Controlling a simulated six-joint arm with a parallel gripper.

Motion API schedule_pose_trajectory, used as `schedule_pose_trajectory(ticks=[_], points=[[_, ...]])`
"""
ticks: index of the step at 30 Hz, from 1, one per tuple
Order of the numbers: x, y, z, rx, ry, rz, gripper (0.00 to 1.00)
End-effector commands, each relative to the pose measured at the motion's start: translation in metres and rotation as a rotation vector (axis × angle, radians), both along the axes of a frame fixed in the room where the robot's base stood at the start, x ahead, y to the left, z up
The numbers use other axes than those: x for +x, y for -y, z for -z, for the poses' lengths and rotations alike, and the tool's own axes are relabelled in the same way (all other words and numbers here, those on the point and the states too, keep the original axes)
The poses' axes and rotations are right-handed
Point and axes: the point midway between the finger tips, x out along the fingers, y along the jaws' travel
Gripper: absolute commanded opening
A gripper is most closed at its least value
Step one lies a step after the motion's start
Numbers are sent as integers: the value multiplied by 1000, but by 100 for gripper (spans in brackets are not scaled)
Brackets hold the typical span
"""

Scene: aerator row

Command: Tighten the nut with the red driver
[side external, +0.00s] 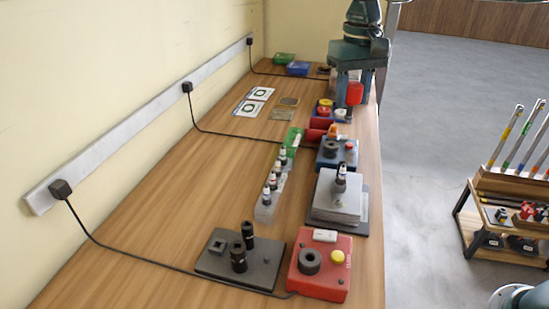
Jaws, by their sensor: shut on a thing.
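My gripper (352,84) is at the far end of the bench, pointing down, and is shut on a red cylindrical thing. This looks like the red driver (355,94), held upright above a small group of red, blue and white parts. Its lower end is dark, and I cannot tell whether it touches anything below. The nut is too small or hidden to make out.
A red box (320,285) with a yellow button and a dark plate (240,262) with black sockets stand at the near end. Small bottles (270,190) stand in a row mid-bench. A grey block (337,200) sits on the right. The bench's left side is mostly clear, with cables.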

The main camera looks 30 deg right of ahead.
Motion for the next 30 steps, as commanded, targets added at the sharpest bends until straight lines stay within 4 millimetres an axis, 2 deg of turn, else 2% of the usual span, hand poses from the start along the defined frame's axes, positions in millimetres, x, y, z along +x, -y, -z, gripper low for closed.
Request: schedule_pose_trajectory(ticks=[1, 9, 12, 23, 30], points=[[-4, 9, 0, 0, 1, 29, 1], [-3, 6, 39, -1, -2, 21, 1], [-3, 6, 47, -1, -2, 20, 1], [-2, 6, 53, 0, 0, 19, 1], [-2, 6, 65, -1, -1, 19, 1]])
